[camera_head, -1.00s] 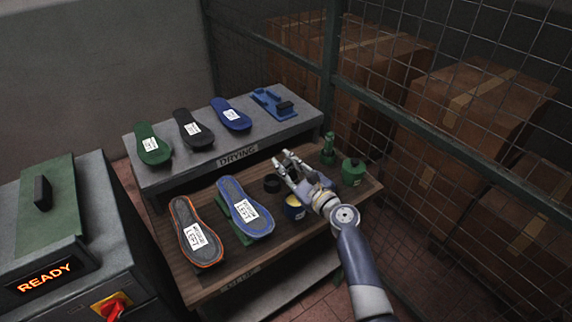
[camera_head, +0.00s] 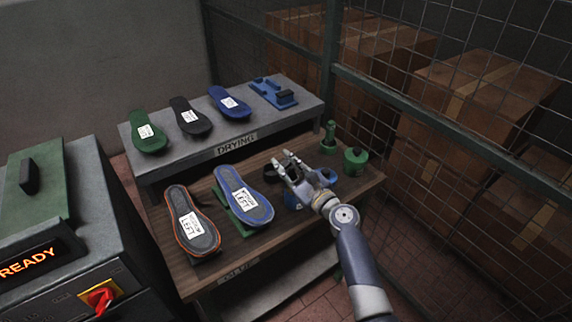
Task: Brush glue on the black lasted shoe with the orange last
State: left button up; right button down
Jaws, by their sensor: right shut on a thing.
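The black lasted shoe with the orange last (camera_head: 191,222) lies sole up at the left of the wooden glue table. A white label reading LEFT is on it, and an orange edge shows round it. A blue shoe (camera_head: 243,196) lies beside it on a green support. A blue pot (camera_head: 293,201) stands to the right, partly hidden by my right gripper (camera_head: 283,162). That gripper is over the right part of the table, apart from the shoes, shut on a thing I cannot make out. My left gripper is not in view.
A grey drying rack (camera_head: 300,113) behind holds green, black and blue soles and a blue fixture. A dark round item (camera_head: 269,174), a green bottle (camera_head: 328,138) and a green jar (camera_head: 355,160) are near my gripper. A press (camera_head: 60,235) reading READY stands left; a wire fence closes the right.

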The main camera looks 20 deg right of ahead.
dwell(0.3)
jog(key=shift+f+b, duration=0.5)
jog(key=shift+f, duration=0.05)
dwell(0.3)
jog(key=shift+f, duration=0.2)
dwell(0.8)
jog(key=shift+r, duration=0.1)
notch_tip(320, 180, up, 7)
jog(key=p, duration=0.7)
jog(key=shift+r, duration=0.1)
dwell(0.5)
